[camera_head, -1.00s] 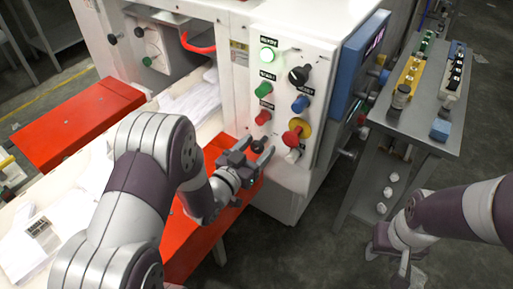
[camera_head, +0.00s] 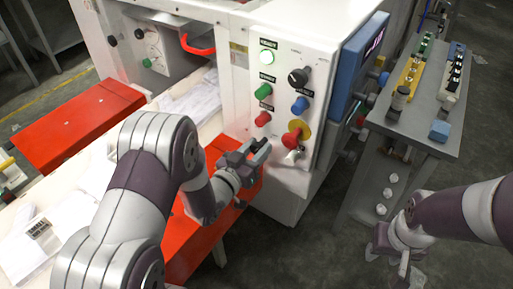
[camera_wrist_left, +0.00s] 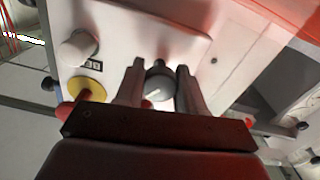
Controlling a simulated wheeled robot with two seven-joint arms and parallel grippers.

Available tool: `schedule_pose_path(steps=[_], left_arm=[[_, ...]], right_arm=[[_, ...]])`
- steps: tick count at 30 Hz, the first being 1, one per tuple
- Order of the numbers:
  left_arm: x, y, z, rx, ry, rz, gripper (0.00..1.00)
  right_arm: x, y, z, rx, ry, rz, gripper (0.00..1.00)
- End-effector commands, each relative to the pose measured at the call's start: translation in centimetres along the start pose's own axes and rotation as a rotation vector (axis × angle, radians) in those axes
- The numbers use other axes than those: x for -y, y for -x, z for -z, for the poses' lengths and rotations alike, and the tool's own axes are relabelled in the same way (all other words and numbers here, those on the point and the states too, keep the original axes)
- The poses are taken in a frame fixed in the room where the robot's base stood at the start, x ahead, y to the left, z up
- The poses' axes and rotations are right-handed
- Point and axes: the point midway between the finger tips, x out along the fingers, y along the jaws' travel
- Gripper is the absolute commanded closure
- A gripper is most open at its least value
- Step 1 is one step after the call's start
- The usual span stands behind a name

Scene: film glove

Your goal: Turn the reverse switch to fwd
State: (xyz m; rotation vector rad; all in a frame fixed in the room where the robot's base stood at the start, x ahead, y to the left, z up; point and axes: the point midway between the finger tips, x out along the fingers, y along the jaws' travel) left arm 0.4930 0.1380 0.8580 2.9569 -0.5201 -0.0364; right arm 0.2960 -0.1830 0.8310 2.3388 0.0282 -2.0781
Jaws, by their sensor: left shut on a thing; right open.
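The reverse switch seems to be the dark round knob (camera_wrist_left: 158,90) with a white pointer line, low on the white control panel (camera_head: 315,57); its label cannot be read. In the left wrist view it sits between the two fingers of my left gripper (camera_wrist_left: 159,84). In the head view my left gripper (camera_head: 258,150) is at the panel's lower left and hides the knob. It is shut on the knob. My right gripper (camera_head: 388,252) is open and empty at the lower right, away from the panel.
Close by are a red stop button on a yellow disc (camera_head: 304,128), a pale knob (camera_head: 292,156), a red button (camera_head: 263,119) and a blue knob (camera_head: 300,105). A grey bench (camera_head: 425,120) with small parts stands right. A red surface (camera_head: 205,235) lies below my left arm.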

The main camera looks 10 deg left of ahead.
Motion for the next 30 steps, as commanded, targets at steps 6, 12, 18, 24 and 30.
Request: schedule_pose_path(steps=[6, 12, 18, 24, 30], left_arm=[[-0.1, 0.0, 0.1, 0.003, 0.184, 0.001, 0.92], [-0.1, 0.0, 0.1, 0.003, 0.375, 0.001, 0.92], [-0.1, 0.0, 0.2, 0.002, 0.565, 0.001, 0.92], [-0.1, 0.0, 0.2, 0.002, 0.755, 0.002, 0.92], [-0.2, 0.0, 0.2, 0.002, 0.945, 0.002, 0.92]], right_arm=[[0.0, 0.7, 0.1, 0.000, 0.000, 0.000, 0.57], [0.0, 1.3, 0.2, 0.000, 0.000, 0.000, 0.57], [0.0, 2.0, 0.2, 0.000, 0.000, 0.000, 0.57], [0.0, 2.7, 0.3, 0.000, 0.000, 0.000, 0.57], [0.0, 3.4, 0.4, 0.000, 0.000, 0.000, 0.57]])
